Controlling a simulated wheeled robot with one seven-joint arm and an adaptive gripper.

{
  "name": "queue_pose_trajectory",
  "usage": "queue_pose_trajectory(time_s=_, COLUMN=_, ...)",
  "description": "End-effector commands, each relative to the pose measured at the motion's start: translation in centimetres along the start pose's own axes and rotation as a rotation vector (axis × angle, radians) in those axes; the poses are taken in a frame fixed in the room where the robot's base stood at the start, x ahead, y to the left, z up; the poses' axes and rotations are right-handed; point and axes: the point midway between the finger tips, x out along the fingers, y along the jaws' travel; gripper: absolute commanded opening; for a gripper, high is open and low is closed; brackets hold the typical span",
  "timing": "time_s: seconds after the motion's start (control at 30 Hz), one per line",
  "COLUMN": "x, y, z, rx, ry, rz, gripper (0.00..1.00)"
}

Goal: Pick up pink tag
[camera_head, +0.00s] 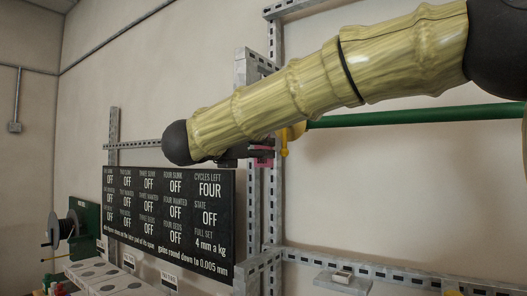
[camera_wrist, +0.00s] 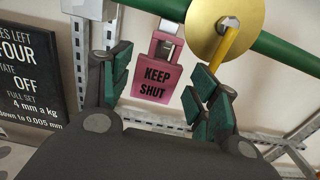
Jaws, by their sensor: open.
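My gripper (camera_wrist: 163,66) is open, with one green-padded finger on each side of the tag in the picture. I see gaps between the tag and both fingers. I cannot tell whether the tag is deep enough between them. In the head view my gripper (camera_head: 237,152) is small and dark.
A green pipe (camera_head: 410,117) runs across the wall. A brass disc (camera_wrist: 208,30) and a yellow lever (camera_wrist: 230,42) are close to the right finger in the wrist view. A perforated metal post (camera_head: 253,200) and a black display board (camera_head: 140,222) stand nearby.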

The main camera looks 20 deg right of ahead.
Motion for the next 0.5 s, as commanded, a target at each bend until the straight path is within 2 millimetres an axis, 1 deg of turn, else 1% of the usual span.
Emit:
queue_pose_trajectory(time_s=0.03, x=0.5, y=0.0, z=0.4, rx=-0.001, ry=0.001, rz=-0.001, gripper=0.61)
queue_pose_trajectory(time_s=0.3, x=3.6, y=0.1, z=0.2, rx=-0.001, ry=0.001, rz=-0.001, gripper=0.61)
queue_pose_trajectory(time_s=0.5, x=3.9, y=0.1, z=-0.1, rx=0.000, ry=0.000, rz=0.001, gripper=0.61)
